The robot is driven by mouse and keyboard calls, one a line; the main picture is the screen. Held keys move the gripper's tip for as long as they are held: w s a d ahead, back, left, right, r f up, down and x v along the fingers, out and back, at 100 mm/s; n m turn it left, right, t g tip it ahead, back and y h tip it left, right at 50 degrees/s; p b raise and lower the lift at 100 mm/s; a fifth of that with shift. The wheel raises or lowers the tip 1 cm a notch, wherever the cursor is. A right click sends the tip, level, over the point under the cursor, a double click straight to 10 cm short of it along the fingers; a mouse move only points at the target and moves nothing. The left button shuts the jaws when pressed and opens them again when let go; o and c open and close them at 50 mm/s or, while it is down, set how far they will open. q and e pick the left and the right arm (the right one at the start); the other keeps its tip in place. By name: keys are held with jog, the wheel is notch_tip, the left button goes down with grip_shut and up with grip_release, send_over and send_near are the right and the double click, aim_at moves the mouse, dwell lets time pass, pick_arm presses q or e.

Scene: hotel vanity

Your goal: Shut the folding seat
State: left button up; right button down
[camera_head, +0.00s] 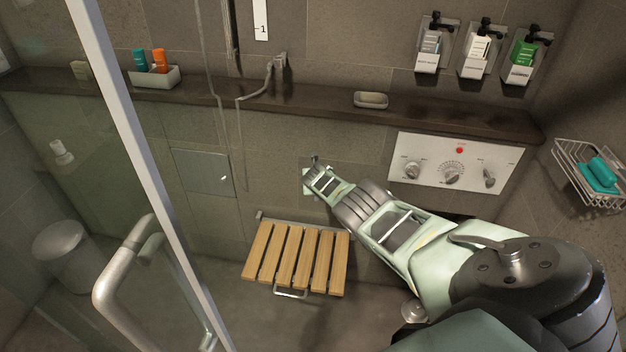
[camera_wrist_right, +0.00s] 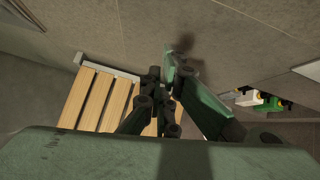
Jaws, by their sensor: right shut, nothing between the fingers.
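The folding seat (camera_head: 296,258) has several wooden slats and is folded down, sticking out from the shower wall. A metal loop handle (camera_head: 291,292) hangs at its front edge. In the right wrist view the slats (camera_wrist_right: 92,100) show at the left, with the metal wall rail (camera_wrist_right: 107,67) behind them; part of the seat is hidden by my gripper. My right gripper (camera_head: 314,174) is shut and empty, close to the wall above the seat's back edge, and apart from the seat. It also fills the middle of the right wrist view (camera_wrist_right: 163,90). My left gripper is not in view.
A glass door with a metal frame and bar handle (camera_head: 128,262) stands at the left. A dark ledge (camera_head: 320,106) runs along the wall above. A control panel (camera_head: 456,163) is right of my gripper, and a wire basket (camera_head: 583,180) hangs at the right. The floor before the seat looks clear.

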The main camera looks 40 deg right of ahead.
jog(key=shift+f, duration=0.1)
jog(key=s+a+f+p, duration=0.2)
jog(key=s+a+f, duration=0.3)
jog(key=s+a, duration=0.1)
jog(key=shift+s+a+f, duration=0.2)
jog(key=shift+s+a, duration=0.15)
jog(key=shift+s, duration=0.5)
